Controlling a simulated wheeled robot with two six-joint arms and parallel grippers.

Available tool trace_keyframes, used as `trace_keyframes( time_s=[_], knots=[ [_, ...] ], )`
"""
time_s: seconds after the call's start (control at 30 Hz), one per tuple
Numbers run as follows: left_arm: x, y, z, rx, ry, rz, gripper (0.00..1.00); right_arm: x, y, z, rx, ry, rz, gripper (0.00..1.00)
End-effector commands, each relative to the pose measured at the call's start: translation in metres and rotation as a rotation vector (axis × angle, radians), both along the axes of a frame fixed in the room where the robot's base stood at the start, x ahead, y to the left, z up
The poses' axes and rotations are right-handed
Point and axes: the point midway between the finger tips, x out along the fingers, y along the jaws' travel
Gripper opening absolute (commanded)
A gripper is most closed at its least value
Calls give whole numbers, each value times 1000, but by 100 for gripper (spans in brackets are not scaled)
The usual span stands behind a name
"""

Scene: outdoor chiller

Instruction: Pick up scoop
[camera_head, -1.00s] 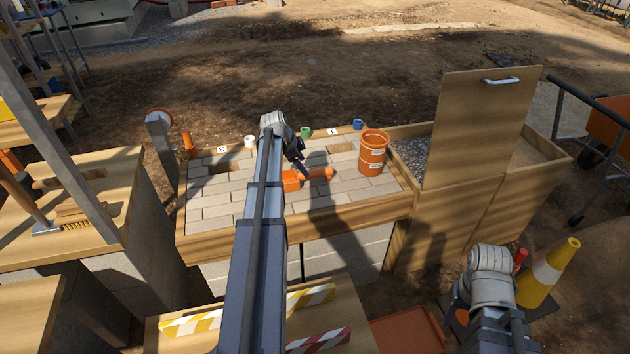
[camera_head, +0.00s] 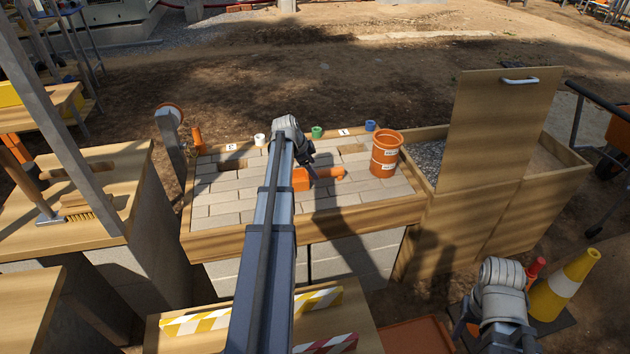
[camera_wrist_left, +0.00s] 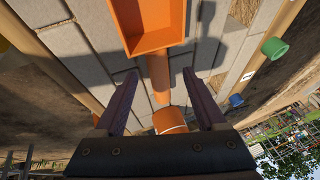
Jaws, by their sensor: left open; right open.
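The orange scoop (camera_head: 302,180) lies on the paved tabletop, its handle pointing right in the head view. In the left wrist view, the scoop (camera_wrist_left: 148,42) has its square pan at the top and its handle running down between the fingers. My left gripper (camera_head: 308,160) is over the scoop, and its open fingers (camera_wrist_left: 158,88) stand on either side of the handle, apart from it. My arm hides part of the table in the head view. My right arm (camera_head: 503,290) shows at the lower right, with its fingers out of sight.
An orange bucket (camera_head: 385,153) stands right of the scoop. White (camera_head: 260,140), green (camera_head: 317,132) and blue (camera_head: 370,125) rings line the far edge. A wooden bin with a raised lid (camera_head: 500,130) stands at the right. Pavers (camera_head: 225,200) left of my arm are clear.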

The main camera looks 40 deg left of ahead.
Motion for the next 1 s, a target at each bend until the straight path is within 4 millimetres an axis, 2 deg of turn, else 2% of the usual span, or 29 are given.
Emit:
trace_keyframes(
  time_s=[0.03,0.23,0.57,1.0],
  knots=[
    [2,0,-12,0,0,0,73,0,0,-12,0,0,0,50],
    [11,-1,-36,1,-1,0,73,0,0,-36,0,0,0,50],
    [14,-2,-36,0,-1,0,72,0,0,-37,0,0,0,50],
    [14,-2,-36,0,-1,-1,22,0,0,-37,0,0,0,50]
  ],
)
